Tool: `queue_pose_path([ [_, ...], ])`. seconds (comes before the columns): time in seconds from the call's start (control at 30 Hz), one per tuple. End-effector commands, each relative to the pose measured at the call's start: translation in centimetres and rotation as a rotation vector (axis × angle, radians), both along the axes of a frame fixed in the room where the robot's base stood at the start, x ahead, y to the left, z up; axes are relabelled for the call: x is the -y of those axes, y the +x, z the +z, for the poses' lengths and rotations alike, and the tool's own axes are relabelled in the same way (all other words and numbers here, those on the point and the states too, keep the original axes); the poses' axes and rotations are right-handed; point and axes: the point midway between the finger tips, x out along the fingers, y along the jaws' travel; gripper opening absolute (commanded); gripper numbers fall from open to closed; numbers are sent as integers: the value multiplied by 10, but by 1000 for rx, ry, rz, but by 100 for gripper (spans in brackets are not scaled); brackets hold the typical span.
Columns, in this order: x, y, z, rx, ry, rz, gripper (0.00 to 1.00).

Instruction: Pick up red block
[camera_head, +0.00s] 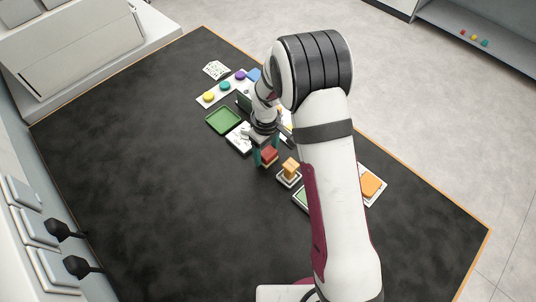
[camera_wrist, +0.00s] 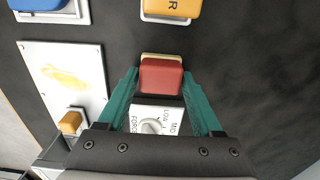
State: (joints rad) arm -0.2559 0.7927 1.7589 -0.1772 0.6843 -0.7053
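The red block (camera_wrist: 161,76) shows in the wrist view between the two green fingers of my gripper (camera_wrist: 161,80). A cream layer shows along its far edge. The fingertips lie against its left and right sides with no clear gap, so my gripper looks shut on it. In the head view the red block (camera_head: 269,152) also sits between the teal fingers of my gripper (camera_head: 266,153), with a pale layer under it. I cannot tell whether it is clear of the surface below.
An orange block (camera_head: 290,167) stands on a small white base close to the right. A green tray (camera_head: 223,120) and a white panel with a dial (camera_wrist: 152,126) are nearby. Coloured buttons (camera_head: 208,97) line the back.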

Motion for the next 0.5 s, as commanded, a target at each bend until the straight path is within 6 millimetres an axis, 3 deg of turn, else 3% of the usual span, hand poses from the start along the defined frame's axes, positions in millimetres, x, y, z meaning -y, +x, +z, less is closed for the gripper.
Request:
queue_pose_path([
  [0.03,0,0,0,0,0,0,56],
  [0.3,0,0,0,0,0,0,8],
  [0.5,0,0,1,0,0,0,6],
])
